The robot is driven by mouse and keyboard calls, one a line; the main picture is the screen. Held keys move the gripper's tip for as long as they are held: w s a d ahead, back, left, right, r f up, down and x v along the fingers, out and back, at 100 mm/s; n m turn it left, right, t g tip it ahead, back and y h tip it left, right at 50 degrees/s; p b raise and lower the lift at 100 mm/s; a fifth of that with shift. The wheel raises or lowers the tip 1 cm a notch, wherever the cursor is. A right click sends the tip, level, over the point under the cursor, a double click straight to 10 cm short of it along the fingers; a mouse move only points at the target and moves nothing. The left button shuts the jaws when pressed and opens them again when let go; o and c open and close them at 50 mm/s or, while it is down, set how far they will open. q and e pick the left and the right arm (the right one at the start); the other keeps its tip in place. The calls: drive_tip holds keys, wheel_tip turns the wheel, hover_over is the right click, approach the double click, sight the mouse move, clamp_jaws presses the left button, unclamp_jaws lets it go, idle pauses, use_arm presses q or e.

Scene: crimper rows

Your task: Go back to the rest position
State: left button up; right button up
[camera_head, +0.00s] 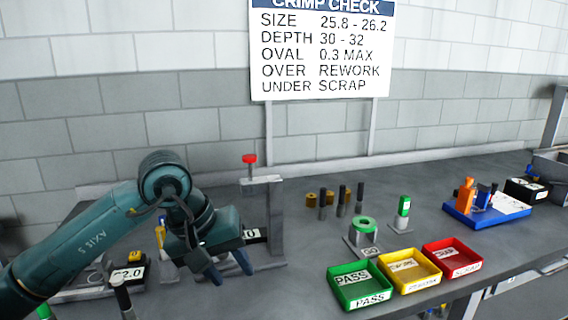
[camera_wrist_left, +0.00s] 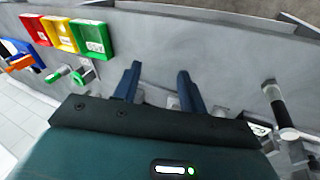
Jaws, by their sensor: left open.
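My left gripper (camera_head: 232,272) hangs over the left part of the grey bench, its two blue fingers apart with nothing between them. In the left wrist view the gripper (camera_wrist_left: 157,85) also shows open and empty above the bench. Its arm comes in from the left and hides part of the gauge stand (camera_head: 272,215) with the red knob (camera_head: 249,159). My right gripper is not in either view.
Green PASS (camera_head: 360,298), yellow (camera_head: 409,285) and red (camera_head: 452,269) trays stand at the front. A green ring (camera_head: 365,224) sits on a stand behind them. Several dark pins (camera_head: 341,195) stand further back. A blue tray (camera_head: 460,213) is at right. A crimp check sign (camera_head: 320,50) stands behind.

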use_arm(q)
drive_tip(key=s+d+r+n+g+h+p, duration=0.1)
drive_tip(key=s+d+n+g+h, duration=0.1)
drive_tip(key=s+d+n+h, duration=0.5)
drive_tip(key=s+d+r+n+g+h+p, duration=0.1)
drive_tip(key=s+d+n+h, duration=0.2)
drive_tip(key=d+n+h, duration=0.5)
drive_tip(key=w+a+f+m+t+y, duration=0.2)
drive_tip(key=a+f+m+t+y, duration=0.45)
drive_tip(key=m, duration=0.95)
drive_tip(key=w+a+f+m+t+y, duration=0.2)
drive_tip(key=a+f+m+t+y, duration=0.2)
drive_tip(key=a+f+m+t, duration=0.65)
drive_tip(key=s+a+f+n+g+y+p, duration=0.1)
drive_tip(key=s+a+f+n+g+y, duration=0.2)
drive_tip(key=s+f, duration=0.9)
drive_tip(key=f+n+g+y, duration=0.1)
drive_tip(key=n+g+y, duration=0.1)
drive_tip(key=n+g, duration=0.1)
drive_tip(key=shift+n, duration=0.65)
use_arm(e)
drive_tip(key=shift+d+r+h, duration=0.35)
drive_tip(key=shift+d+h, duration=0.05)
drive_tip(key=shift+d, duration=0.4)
